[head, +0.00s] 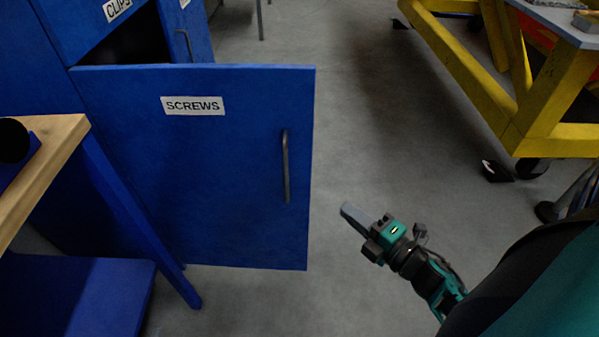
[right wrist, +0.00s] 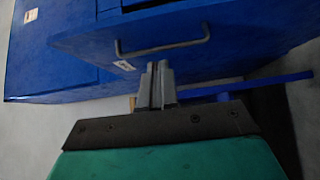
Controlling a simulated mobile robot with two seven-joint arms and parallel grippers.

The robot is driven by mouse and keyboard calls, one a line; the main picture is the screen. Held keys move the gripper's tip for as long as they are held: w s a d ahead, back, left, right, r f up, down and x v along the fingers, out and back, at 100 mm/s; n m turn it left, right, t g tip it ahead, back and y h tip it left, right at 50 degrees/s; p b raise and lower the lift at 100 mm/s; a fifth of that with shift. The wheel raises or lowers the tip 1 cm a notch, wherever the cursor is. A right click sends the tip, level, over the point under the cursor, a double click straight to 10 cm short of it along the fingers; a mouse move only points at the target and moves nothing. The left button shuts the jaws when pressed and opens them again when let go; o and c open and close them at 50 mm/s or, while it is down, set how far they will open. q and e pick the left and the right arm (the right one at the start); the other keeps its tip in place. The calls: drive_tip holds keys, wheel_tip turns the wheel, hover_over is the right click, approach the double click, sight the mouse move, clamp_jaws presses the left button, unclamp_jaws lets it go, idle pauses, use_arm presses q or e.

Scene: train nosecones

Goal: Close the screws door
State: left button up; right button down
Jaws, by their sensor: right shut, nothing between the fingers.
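The blue screws door (head: 225,165) stands open in the head view, with a white SCREWS label (head: 193,106) and a grey vertical handle (head: 285,165) near its free edge. My right gripper (head: 346,210) is to the right of the door's free edge, apart from it in this view, and is shut and empty. In the right wrist view the shut fingers (right wrist: 156,70) point toward the blue door (right wrist: 240,32) and its handle (right wrist: 163,47). I cannot tell how close they are to the door. My left gripper is not in view.
The blue cabinet (head: 40,100) is at the left, with a dark opening behind the door. A wooden-topped table (head: 55,150) with blue legs stands at the front left. A yellow wheeled frame (head: 530,125) stands at the back right. Grey floor (head: 360,130) between is clear.

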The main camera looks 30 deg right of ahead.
drive_tip(key=w, duration=0.1)
drive_tip(key=b, duration=0.1)
approach(307, 165)
drive_tip(key=w+a, duration=0.2)
drive_tip(key=w, duration=0.2)
drive_tip(key=shift+w+d+b, duration=0.3)
drive_tip(key=shift+w+d, duration=0.15)
drive_tip(key=shift+w, duration=0.35)
